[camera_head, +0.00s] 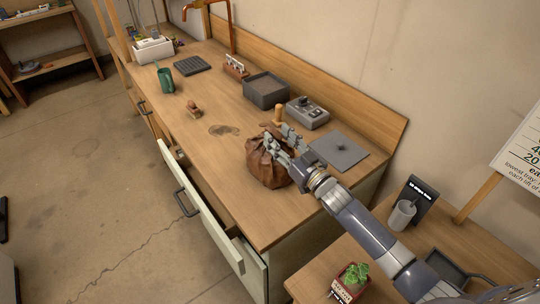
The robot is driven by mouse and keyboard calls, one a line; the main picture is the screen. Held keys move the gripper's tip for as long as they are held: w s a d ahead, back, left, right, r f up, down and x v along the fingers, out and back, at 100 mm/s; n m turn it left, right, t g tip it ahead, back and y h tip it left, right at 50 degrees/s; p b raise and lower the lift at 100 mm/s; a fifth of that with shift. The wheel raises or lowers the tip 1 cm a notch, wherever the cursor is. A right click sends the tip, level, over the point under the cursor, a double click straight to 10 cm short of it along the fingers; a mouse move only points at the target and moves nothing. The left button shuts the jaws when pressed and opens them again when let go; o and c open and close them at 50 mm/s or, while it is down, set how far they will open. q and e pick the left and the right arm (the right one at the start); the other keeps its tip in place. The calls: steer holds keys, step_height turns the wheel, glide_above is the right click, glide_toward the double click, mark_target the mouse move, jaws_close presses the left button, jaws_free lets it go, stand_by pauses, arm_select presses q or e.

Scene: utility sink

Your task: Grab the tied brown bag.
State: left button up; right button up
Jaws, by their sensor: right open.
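The brown bag (262,171) sits on the wooden counter near its front edge, dark and crumpled like soft leather. My right gripper (270,143) is open at the top of the bag, with its fingers over the bag's upper part. The tie at the bag's neck is hidden behind the fingers. I cannot tell whether the fingers touch the bag. My left gripper is not in view.
Behind the gripper on the counter (215,95) are a grey device (307,113), a flat grey plate (339,149) and a dark box (266,90). A drawer (200,205) is pulled open below the counter's front edge.

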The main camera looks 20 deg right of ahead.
mark_target(275, 134)
steer(key=p+x, duration=0.1)
steer(key=x, duration=0.2)
steer(key=shift+w+a+r, duration=0.15)
steer(key=shift+r, duration=0.05)
steer(key=shift+w+a, duration=0.2)
steer(key=shift+w, duration=0.4)
jaws_close()
steer(key=shift+w+r, duration=0.1)
steer(key=shift+r, duration=0.15)
